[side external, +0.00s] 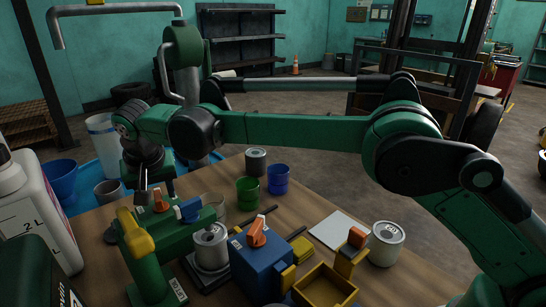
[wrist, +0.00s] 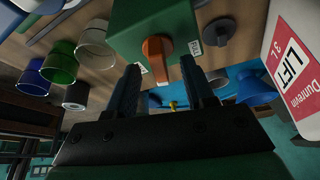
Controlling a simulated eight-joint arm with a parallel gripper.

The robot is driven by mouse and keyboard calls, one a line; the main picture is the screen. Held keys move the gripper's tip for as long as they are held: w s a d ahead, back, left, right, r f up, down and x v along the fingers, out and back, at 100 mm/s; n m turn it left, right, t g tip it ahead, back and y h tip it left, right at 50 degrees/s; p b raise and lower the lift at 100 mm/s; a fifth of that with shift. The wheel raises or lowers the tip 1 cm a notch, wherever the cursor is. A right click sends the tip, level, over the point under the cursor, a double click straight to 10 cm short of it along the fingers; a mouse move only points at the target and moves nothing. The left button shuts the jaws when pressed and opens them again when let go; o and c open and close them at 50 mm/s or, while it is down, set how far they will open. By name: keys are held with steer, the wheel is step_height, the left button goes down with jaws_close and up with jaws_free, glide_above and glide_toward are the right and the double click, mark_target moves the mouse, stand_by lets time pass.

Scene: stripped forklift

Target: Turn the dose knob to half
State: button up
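In the wrist view an orange knob (wrist: 157,58) sits on a green box (wrist: 142,22) with small white labels beside it. My gripper (wrist: 160,64) is open, one finger on each side of the knob, with gaps visible. In the side view my gripper (side external: 156,193) points down at the orange knob (side external: 160,202); the green device in front hides much of the box. Other orange knobs are on a blue box (side external: 262,268) and a small yellow block (side external: 347,262).
A can (side external: 211,247), green cup (side external: 248,193), blue cup (side external: 278,179) and yellow tray (side external: 325,290) crowd the table. A white bottle (side external: 38,210) stands left.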

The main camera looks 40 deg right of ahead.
steer(key=v, duration=0.5)
steer(key=shift+s+r, duration=0.1)
steer(key=shift+r, duration=0.2)
